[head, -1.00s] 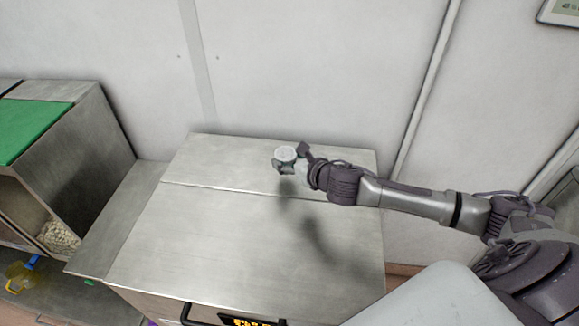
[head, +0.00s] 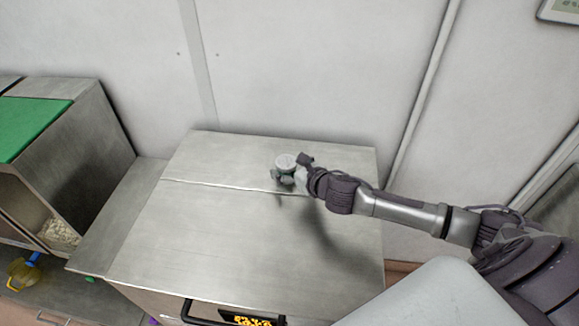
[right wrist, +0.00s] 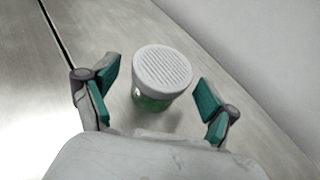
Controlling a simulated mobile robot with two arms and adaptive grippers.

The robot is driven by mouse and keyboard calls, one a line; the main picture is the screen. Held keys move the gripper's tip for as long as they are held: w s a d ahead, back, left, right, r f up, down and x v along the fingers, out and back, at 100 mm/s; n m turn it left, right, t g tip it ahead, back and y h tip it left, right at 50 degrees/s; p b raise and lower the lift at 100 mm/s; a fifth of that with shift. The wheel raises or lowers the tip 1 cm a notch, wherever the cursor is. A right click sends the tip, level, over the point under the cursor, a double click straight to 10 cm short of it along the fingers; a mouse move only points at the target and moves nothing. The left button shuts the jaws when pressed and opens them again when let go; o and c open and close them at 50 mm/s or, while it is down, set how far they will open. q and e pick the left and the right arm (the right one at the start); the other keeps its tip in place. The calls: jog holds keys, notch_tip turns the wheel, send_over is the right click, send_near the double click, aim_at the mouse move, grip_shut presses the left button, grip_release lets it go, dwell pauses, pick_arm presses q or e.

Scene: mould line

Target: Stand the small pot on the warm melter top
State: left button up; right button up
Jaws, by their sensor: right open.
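The small pot (right wrist: 160,80) has a white ribbed lid and a green body. In the right wrist view it stands upright on the metal melter top, between the two open fingers and apart from both. In the head view the pot (head: 286,161) shows at the back part of the melter top (head: 240,235), behind the seam. My right gripper (right wrist: 155,98) is open around the pot; it also shows in the head view (head: 288,176). Its fingers have green pads. My left gripper is not in view.
A metal unit with a green top (head: 30,125) and an open bay of pale pellets (head: 60,234) stands at the left. A yellow jug (head: 22,272) is below it. The wall is close behind the melter. A black handle and lit display (head: 245,320) are at the front.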

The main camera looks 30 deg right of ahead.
jog(key=shift+r, duration=0.2)
jog(key=b+v, duration=0.2)
jog(key=v, duration=0.8)
jog(key=shift+s+d, duration=0.2)
jog(key=shift+s, duration=0.1)
jog(key=shift+s+r, duration=0.35)
jog(key=shift+s, duration=0.25)
